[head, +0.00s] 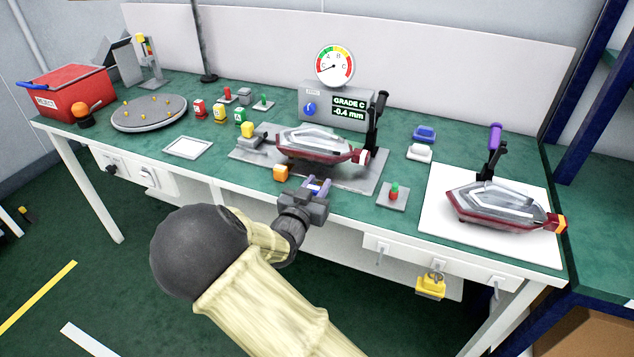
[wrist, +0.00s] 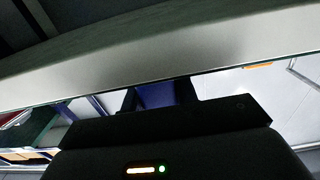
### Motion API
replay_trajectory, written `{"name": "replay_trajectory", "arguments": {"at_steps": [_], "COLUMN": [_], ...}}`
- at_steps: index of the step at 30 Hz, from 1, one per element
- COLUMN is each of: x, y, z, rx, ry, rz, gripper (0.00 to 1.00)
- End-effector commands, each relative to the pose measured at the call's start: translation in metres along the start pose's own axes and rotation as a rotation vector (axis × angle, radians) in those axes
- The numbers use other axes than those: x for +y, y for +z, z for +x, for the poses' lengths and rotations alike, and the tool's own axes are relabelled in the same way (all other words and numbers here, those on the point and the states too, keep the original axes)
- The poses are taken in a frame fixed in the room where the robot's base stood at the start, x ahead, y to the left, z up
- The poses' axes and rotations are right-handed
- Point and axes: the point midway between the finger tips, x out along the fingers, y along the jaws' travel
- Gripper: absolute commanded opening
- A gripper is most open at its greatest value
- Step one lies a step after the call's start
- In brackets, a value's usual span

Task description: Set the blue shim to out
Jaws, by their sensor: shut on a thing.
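My gripper (head: 318,189) is at the table's front edge, in front of the middle lamp fixture. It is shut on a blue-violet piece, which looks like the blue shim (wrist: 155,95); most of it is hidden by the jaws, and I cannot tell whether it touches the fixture. The middle fixture's grey base plate (head: 362,180) carries a red and clear tail lamp (head: 315,146), with a black-handled clamp (head: 380,103) upright beside it. The display (head: 349,107) behind reads GRADE C, -0.4 mm. A separate blue block (head: 424,133) lies right of the fixture.
A white block (head: 419,152) and a red-green button (head: 394,191) are to the right. A second lamp (head: 500,208) lies on a white mat (head: 440,225). The table edge (wrist: 170,60) crosses the wrist view.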

Motion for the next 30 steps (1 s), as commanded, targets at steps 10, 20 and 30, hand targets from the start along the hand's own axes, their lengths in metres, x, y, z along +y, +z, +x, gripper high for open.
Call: {"name": "replay_trajectory", "arguments": {"at_steps": [10, 20, 30], "x": [-0.001, -0.002, -0.002], "y": [0.002, 0.001, 0.000], "z": [-0.002, -0.024, -0.091], "rx": [-0.003, -0.004, -0.005], "ry": [-0.003, -0.005, -0.007], "rz": [-0.001, -0.001, -0.001], "gripper": [0.51, 0.51, 0.51]}}
